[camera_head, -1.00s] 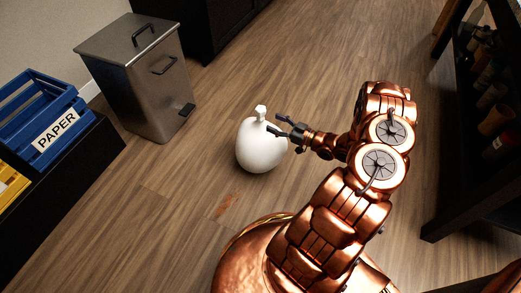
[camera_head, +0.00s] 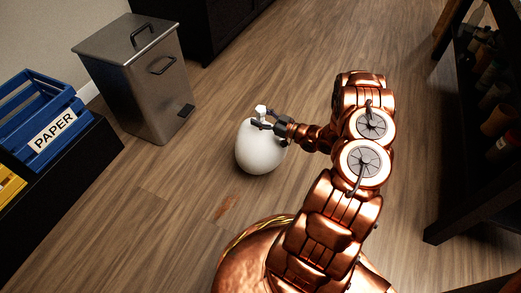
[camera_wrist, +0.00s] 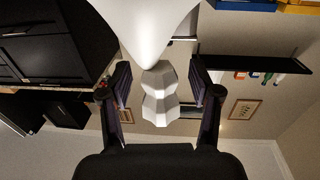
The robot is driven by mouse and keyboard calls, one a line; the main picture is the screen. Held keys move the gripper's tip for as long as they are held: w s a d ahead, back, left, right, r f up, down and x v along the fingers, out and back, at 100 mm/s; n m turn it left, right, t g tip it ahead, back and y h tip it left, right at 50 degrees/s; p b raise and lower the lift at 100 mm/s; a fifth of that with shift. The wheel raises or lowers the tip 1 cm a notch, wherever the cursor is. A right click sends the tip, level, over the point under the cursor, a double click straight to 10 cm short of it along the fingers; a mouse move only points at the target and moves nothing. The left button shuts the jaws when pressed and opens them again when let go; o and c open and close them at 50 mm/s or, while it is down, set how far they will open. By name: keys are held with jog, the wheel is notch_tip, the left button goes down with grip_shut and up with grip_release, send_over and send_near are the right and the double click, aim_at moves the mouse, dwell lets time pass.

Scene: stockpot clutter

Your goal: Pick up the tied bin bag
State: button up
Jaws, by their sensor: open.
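The tied bin bag (camera_head: 261,149) is white and egg-shaped, standing upright on the wood floor, with a knotted neck on top. My gripper (camera_head: 260,117) is at the neck, coming from the right. In the wrist view the bag's neck (camera_wrist: 160,93) lies between the two dark fingers of my gripper (camera_wrist: 161,92), with a visible gap on each side. The fingers are open, and the white body of the bag (camera_wrist: 155,22) fills the top middle of that view. My gripper hides part of the neck in the head view.
A metal pedal bin (camera_head: 140,80) stands behind and left of the bag. A blue crate marked PAPER (camera_head: 42,118) sits on a black stand (camera_head: 75,170) at the left. A dark shelf (camera_head: 468,175) with bottles stands at the right. Floor around the bag is clear.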

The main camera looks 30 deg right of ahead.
grip_shut()
dwell(0.4)
